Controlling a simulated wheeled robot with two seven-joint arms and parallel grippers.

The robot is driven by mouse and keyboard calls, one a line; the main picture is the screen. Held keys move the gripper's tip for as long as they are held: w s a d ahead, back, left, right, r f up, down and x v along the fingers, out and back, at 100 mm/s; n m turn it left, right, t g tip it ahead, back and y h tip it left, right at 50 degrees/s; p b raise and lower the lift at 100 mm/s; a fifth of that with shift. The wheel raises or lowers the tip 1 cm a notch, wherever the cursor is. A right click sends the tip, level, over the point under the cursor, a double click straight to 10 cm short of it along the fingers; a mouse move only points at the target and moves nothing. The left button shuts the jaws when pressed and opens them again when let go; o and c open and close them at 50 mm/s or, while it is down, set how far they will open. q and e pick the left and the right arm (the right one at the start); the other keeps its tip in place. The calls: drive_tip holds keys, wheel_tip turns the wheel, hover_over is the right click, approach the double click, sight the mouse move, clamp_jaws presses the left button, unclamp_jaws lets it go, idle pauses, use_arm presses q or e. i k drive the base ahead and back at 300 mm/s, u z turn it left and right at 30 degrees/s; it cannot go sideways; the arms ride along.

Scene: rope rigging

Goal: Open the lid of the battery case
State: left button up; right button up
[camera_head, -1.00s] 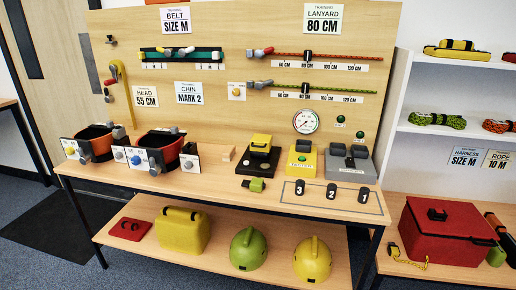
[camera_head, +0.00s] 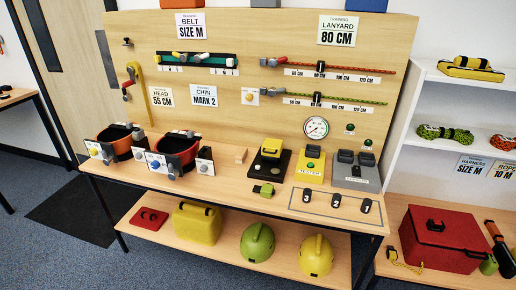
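No case in view carries a readable battery label, so I cannot tell which is the battery case. A grey unit (camera_head: 356,176) with two dark blocks on top stands at the bench's right end. Beside it is a yellow box (camera_head: 311,166) with a dark top piece and a green button. A black base (camera_head: 265,167) holding a yellow block is left of that. A large red box (camera_head: 441,240) with a dark handle sits on the low right shelf, its lid shut. A yellow case (camera_head: 197,222) stands on the lower shelf. Neither of my grippers is in view.
A small green-yellow item (camera_head: 264,190) and three numbered black pieces (camera_head: 336,200) lie at the bench front. Two red-and-black bins (camera_head: 178,150) stand left. Two helmets (camera_head: 257,243) and a flat red case (camera_head: 149,218) are on the lower shelf. The bench middle has clear room.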

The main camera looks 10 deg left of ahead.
sight(273, 147)
drive_tip(key=u, duration=0.7)
drive_tip(key=i, duration=0.7)
drive_tip(key=u, duration=0.5)
drive_tip(key=i, duration=0.75)
drive_tip(key=z, duration=0.25)
